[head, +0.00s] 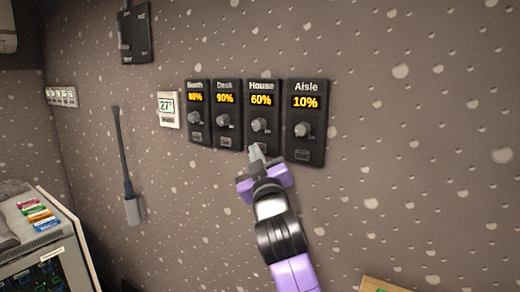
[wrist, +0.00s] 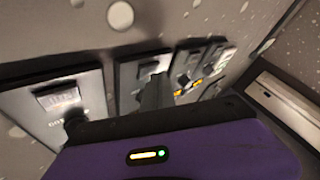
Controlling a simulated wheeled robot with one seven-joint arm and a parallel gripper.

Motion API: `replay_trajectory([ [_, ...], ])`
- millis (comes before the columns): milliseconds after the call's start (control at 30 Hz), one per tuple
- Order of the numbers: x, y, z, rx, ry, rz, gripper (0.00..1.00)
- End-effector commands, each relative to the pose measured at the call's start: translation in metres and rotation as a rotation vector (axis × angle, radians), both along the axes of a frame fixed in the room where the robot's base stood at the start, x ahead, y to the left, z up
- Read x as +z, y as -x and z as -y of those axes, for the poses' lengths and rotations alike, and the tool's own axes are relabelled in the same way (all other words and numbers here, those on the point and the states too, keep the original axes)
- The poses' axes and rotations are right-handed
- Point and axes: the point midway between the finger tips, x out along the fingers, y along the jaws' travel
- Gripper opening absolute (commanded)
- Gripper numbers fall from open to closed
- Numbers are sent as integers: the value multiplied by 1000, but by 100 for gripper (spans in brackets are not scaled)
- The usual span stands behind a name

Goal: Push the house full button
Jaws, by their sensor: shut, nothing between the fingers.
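The House panel (head: 263,112) is a dark box on the wall in the head view, third from the left, with a "House" label, a yellow 60% display and a grey knob (head: 259,125). In the wrist view my gripper's dark fingers (wrist: 156,92) stand in front of the row of panels. A small button (wrist: 60,98) shows on the leftmost panel there.
The Desk panel (head: 227,100) is left of House, the Aisle panel (head: 306,130) right of it, and the Booth panel (head: 197,112) farther left. A thermostat (head: 168,109) hangs beside Booth. A console (head: 45,255) stands at lower left. The wall below the panels is mostly bare.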

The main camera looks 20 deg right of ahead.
Motion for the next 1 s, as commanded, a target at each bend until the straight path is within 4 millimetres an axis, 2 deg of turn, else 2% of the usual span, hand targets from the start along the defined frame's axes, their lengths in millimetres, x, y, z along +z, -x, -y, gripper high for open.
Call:
replay_trajectory([
  [600, 0, -2, 3, 0, 1, 0, 0],
  [1000, 0, 4, -5, 0, 0, 0, 0],
])
